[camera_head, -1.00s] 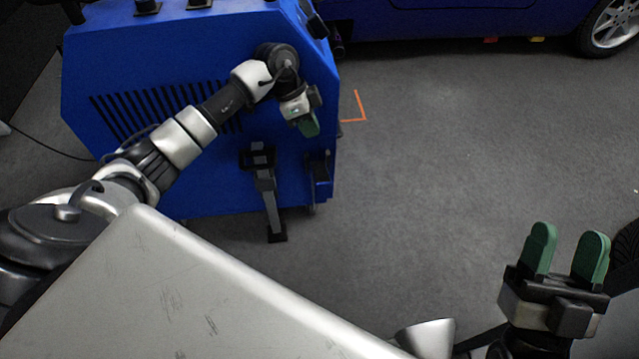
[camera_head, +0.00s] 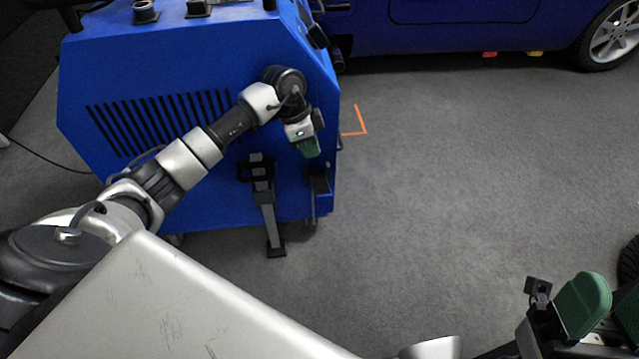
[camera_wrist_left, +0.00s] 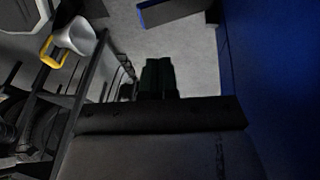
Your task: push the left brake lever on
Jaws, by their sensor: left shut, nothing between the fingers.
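A grey lever-like bar (camera_head: 267,210) hangs from a black bracket on the front of the blue cabinet (camera_head: 110,70), with a dark foot near the floor. A second dark bracket (camera_head: 319,182) sits at the cabinet's right corner. I cannot tell which part is the left brake lever. My left gripper (camera_head: 310,148) is shut and empty, pointing down just above the corner bracket; contact cannot be made out. Its green fingers (camera_wrist_left: 158,77) show together in the left wrist view. My right gripper (camera_head: 611,297) is at the lower right, fingers apart, partly cut off.
A blue car (camera_head: 450,25) stands at the back. An orange corner mark (camera_head: 361,121) lies on the grey floor, which is clear right of the cabinet. A tyre (camera_head: 629,265) is at the right edge. A white cone-shaped thing (camera_wrist_left: 75,38) with a yellow part shows in the left wrist view.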

